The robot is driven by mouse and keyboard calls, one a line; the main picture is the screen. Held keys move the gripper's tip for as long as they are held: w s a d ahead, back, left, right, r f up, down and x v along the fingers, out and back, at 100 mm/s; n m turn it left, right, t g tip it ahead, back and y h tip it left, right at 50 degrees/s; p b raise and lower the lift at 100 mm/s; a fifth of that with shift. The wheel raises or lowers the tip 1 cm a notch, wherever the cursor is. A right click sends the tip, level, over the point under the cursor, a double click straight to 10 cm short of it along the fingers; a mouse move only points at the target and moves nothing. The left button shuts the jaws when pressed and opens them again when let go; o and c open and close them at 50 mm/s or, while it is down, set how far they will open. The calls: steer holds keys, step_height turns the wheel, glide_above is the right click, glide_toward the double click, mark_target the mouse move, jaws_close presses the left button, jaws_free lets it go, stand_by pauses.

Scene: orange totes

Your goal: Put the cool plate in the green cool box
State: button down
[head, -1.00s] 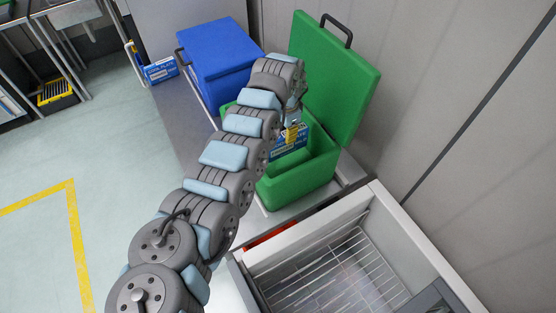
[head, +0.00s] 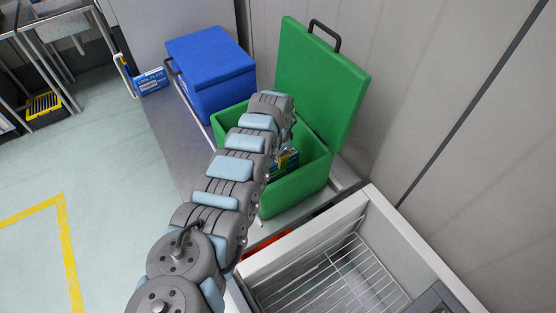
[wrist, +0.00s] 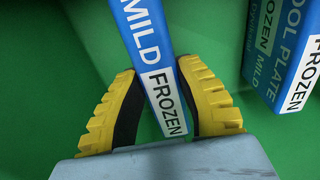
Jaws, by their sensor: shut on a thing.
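The green cool box (head: 300,192) stands open on the bench in the head view, its lid (head: 322,85) tipped up at the back. My arm reaches down into it. In the wrist view my gripper (wrist: 155,78) has its yellow fingers shut on a blue and white cool plate (wrist: 143,25) marked MILD FROZEN. The green inside of the box surrounds it. A second cool plate (wrist: 290,55) stands in the box to the right, apart from the held one. Whether the held plate touches the floor of the box I cannot tell. In the head view my arm hides most of the gripper.
A closed blue cool box (head: 215,70) stands behind and left of the green one. A blue carton (head: 151,81) lies further left. An open freezer with a wire basket (head: 350,275) is in front. The wall is close on the right.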

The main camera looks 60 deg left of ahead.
steer(key=shift+f, duration=0.1)
steer(key=c, duration=0.8)
jaws_free()
step_height(320, 180, up, 12)
steer(key=p, duration=0.1)
stand_by(0.5)
